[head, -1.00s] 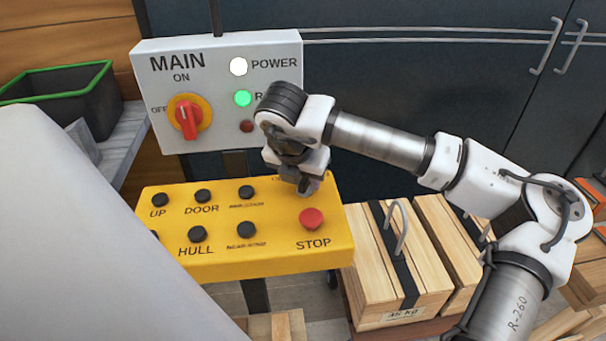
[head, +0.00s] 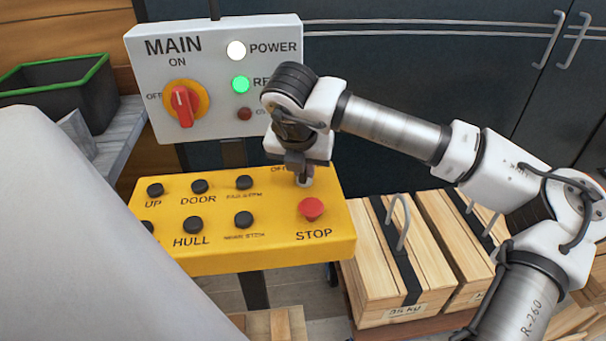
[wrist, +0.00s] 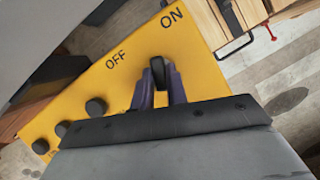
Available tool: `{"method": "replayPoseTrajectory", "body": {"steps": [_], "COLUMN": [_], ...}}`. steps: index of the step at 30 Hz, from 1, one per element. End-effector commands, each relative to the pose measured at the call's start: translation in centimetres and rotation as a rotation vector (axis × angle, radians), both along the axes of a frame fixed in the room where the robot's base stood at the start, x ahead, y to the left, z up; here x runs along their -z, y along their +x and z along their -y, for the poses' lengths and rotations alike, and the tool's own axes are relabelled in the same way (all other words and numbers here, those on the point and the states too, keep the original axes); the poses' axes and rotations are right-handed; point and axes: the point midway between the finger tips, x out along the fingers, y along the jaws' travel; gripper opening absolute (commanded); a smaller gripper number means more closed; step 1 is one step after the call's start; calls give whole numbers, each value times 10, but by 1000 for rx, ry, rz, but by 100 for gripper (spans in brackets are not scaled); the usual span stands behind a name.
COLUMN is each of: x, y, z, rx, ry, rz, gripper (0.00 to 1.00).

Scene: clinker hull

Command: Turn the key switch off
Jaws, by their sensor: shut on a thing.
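The key switch (wrist: 158,70) is a small black key on the yellow panel (wrist: 80,90), by printed OFF and ON labels. In the wrist view, the dark purple fingers of my gripper (wrist: 160,82) stand on both sides of it and are shut on it. OFF lies to its upper left and ON above it, slightly right. I cannot tell exactly which label it points to. In the head view, my gripper (head: 304,182) is at the panel's back right corner, above the red STOP button (head: 311,209), and hides the key.
Several black buttons (head: 193,225) fill the panel's left part. Behind it stands a grey MAIN box with a red rotary switch (head: 183,105) and a lit green lamp (head: 240,84). A green-rimmed bin (head: 65,90) is at left.

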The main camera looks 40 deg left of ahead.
Motion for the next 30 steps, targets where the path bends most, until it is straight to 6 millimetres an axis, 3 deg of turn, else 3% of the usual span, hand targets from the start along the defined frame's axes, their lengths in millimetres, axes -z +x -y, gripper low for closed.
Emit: {"method": "replayPoseTrajectory", "body": {"steps": [4, 21, 30], "x": [7, 1, 0], "y": [2, 5, 6], "z": [1, 4, 4], "rx": [-117, -638, -824], "ry": [4, 4, 4], "rz": [4, 1, 2], "gripper": [0, 0, 0]}}
